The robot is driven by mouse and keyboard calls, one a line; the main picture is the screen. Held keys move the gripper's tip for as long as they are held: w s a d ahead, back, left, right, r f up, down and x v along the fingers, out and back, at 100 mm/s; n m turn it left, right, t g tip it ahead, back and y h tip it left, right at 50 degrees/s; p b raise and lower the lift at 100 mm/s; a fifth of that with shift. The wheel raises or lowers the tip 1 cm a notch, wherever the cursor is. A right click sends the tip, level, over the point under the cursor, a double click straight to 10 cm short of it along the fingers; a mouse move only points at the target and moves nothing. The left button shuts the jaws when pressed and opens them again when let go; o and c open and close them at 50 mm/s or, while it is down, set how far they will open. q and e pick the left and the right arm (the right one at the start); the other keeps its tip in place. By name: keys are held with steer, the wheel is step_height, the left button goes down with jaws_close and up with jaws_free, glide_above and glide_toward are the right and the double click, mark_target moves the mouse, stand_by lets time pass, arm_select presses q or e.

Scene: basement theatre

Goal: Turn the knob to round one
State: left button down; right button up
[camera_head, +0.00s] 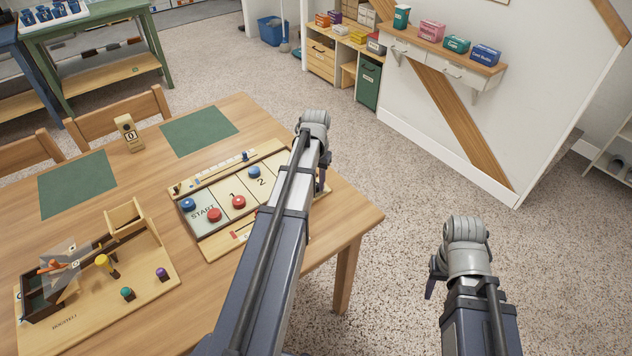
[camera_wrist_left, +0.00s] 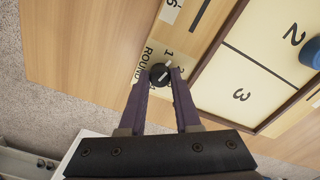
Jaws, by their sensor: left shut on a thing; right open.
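In the left wrist view, a small round black knob (camera_wrist_left: 160,73) with a white mark sits on the pale end panel of a game board (camera_wrist_left: 205,90). "ROUND" and small numbers, one of them a 1, are printed around it. My left gripper (camera_wrist_left: 160,76) is shut on the knob, its purple fingers on either side. I cannot tell for sure which number the mark points to. In the head view the left gripper (camera_head: 323,172) is partly hidden by its arm, which also hides the knob. My right gripper (camera_head: 434,277) is open and empty over the floor.
The board (camera_head: 243,238) lies on a wooden table (camera_head: 365,217), with red and blue discs on its spaces. A wooden toy tray (camera_head: 150,297), green mats (camera_head: 199,130) and a small numbered wooden block (camera_head: 129,133) share the tabletop. Open floor lies to the right.

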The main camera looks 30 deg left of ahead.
arm_select(q)
steer(key=shift+n, duration=1.6)
steer(key=c, duration=0.6)
jaws_free()
steer(key=shift+r, duration=0.1)
step_height(320, 180, up, 8)
steer(key=p, duration=0.8)
steer(key=shift+f, duration=0.2)
